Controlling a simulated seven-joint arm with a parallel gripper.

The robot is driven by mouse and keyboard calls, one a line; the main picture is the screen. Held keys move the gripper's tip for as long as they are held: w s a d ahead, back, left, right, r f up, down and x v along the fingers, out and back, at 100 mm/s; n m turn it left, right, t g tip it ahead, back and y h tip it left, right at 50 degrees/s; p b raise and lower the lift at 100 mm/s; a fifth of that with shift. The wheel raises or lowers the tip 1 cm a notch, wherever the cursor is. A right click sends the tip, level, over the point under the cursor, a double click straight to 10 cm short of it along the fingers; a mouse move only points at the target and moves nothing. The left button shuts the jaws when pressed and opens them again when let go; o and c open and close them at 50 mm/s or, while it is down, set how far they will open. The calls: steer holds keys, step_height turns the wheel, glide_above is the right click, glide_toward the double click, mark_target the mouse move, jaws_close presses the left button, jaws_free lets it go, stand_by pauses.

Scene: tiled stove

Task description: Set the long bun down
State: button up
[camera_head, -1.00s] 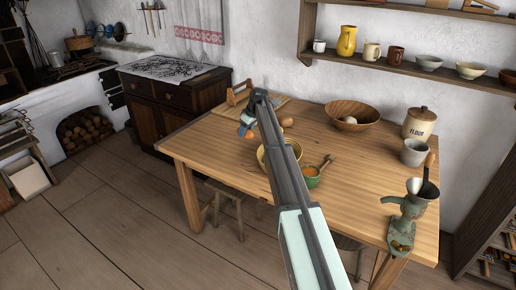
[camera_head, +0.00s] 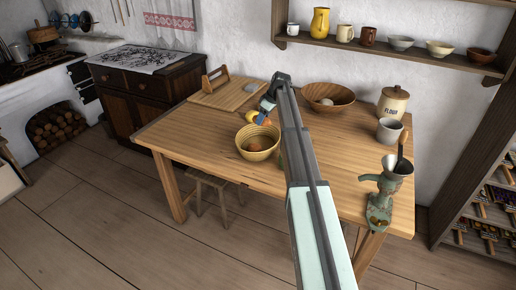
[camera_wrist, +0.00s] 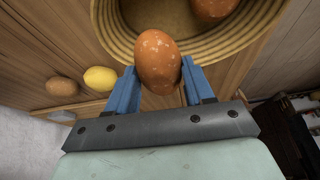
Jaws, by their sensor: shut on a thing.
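My gripper (camera_head: 265,113) is shut on the long bun, an egg-shaped, reddish-brown thing with pale flecks. In the wrist view the long bun (camera_wrist: 158,58) sits between the two blue fingers (camera_wrist: 157,80). It overlaps the near rim of a ridged yellow bowl (camera_wrist: 113,38); its height above the rim is hard to judge. In the head view my gripper is at the far side of this yellow bowl (camera_head: 243,148). A similar brown thing (camera_wrist: 213,7) lies inside the bowl. The bun is hard to make out in the head view.
A lemon (camera_wrist: 100,78) and a brown roundish thing (camera_wrist: 62,86) lie beside the bowl. A board (camera_head: 225,97) lies at the table's far left. A wooden bowl (camera_head: 345,98), flour jar (camera_head: 393,106), grey mug (camera_head: 389,131) and grinder (camera_head: 384,190) stand right. The front left table is clear.

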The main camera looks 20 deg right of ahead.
steer(key=shift+f+n, duration=0.25)
steer(key=shift+n, duration=0.05)
steer(key=shift+f, duration=4.75)
steer(key=shift+f, duration=0.1)
steer(key=o, duration=1)
steer(key=shift+o, duration=0.2)
steer(key=v, duration=1.2)
steer(key=shift+w, duration=0.1)
